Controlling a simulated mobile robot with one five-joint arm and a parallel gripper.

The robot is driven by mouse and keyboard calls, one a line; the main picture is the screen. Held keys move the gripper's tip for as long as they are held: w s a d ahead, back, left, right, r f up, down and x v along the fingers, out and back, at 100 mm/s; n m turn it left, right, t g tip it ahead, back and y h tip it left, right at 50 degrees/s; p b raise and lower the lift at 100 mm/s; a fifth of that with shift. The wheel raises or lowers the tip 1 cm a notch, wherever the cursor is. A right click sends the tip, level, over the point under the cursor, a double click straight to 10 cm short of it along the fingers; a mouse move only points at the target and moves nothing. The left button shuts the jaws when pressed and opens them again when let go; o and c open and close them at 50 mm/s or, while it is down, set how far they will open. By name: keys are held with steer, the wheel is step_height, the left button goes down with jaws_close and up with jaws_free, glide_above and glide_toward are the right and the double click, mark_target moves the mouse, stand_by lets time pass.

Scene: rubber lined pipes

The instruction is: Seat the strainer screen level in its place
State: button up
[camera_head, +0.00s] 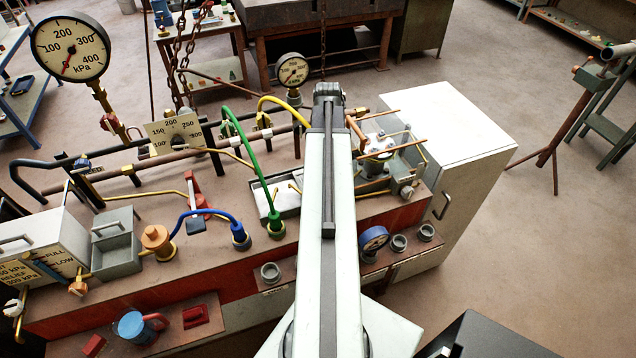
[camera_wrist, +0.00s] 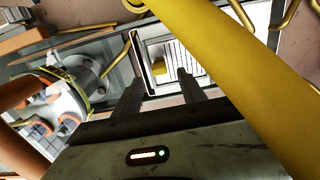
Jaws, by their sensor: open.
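The strainer screen (camera_wrist: 184,58) shows in the wrist view as a pale slotted panel with a yellow knob (camera_wrist: 160,68). It lies within a light, dark-edged frame (camera_wrist: 146,62); I cannot tell whether it sits level. My gripper (camera_wrist: 160,84) is open, its two dark fingers apart, just below the knob in the picture and not closed on it. The gap between fingers and knob is hard to judge. In the head view a grey tray with a pale inside (camera_head: 285,205) is partly hidden by my arm, which also hides the gripper.
A thick yellow pipe (camera_wrist: 235,75) crosses close to the gripper's right side in the wrist view. A flanged grey fitting (camera_wrist: 75,85) with copper-coloured pipes is at left. In the head view a green hose (camera_head: 258,165) rises beside the tray. A blue hose (camera_head: 203,214) is left.

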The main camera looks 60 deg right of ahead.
step_height(320, 180, down, 5)
steer(key=b, duration=0.4)
steer(key=shift+r, duration=0.25)
jaws_close()
step_height(320, 180, up, 10)
steer(key=p, duration=1)
steer(key=shift+w+a, duration=0.1)
steer(key=shift+w, duration=0.05)
